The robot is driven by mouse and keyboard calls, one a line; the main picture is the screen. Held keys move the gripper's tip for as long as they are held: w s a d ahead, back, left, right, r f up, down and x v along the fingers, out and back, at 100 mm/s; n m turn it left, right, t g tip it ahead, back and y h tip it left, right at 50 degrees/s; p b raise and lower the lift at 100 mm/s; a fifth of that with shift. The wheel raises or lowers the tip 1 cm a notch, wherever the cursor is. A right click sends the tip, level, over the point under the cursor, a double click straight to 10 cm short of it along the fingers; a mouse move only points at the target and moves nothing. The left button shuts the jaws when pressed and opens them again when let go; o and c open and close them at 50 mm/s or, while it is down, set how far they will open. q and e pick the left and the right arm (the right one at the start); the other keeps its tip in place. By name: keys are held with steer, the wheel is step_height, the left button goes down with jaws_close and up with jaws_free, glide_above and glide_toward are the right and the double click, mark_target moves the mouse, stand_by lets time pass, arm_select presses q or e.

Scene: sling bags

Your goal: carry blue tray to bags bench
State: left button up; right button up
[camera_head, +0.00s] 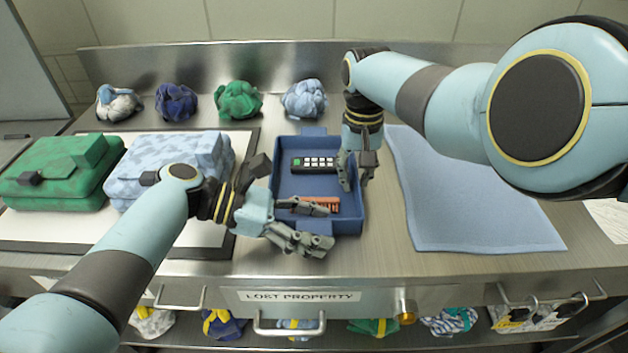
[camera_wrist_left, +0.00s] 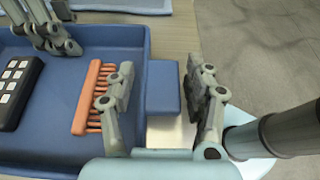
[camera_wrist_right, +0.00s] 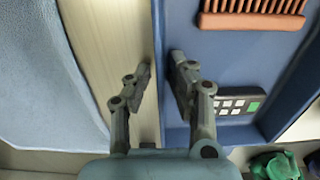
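The blue tray (camera_head: 313,184) sits on the steel bench, holding a dark keypad device (camera_head: 313,163) and an orange comb (camera_head: 318,205). My left gripper (camera_head: 325,224) is at the tray's front edge. In the left wrist view its open fingers (camera_wrist_left: 165,95) stand either side of the tray's blue end tab (camera_wrist_left: 163,87), with gaps visible. My right gripper (camera_head: 356,168) is at the tray's right side, pointing down. In the right wrist view its fingers (camera_wrist_right: 160,72) are apart, one outside and one inside the tray's side wall; contact is unclear.
A green bag (camera_head: 60,180) and a light blue bag (camera_head: 165,165) lie on a white board at left. Several crumpled cloth bundles (camera_head: 238,101) line the back. A light blue mat (camera_head: 470,200) lies right of the tray. A drawer labelled LOST PROPERTY (camera_head: 300,297) is in front.

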arm_select(q)
steer(key=c, duration=0.4)
arm_select(e)
jaws_close()
arm_select(q)
jaws_close()
steer(key=shift+r, duration=0.1)
arm_select(e)
steer(key=shift+r, duration=0.1)
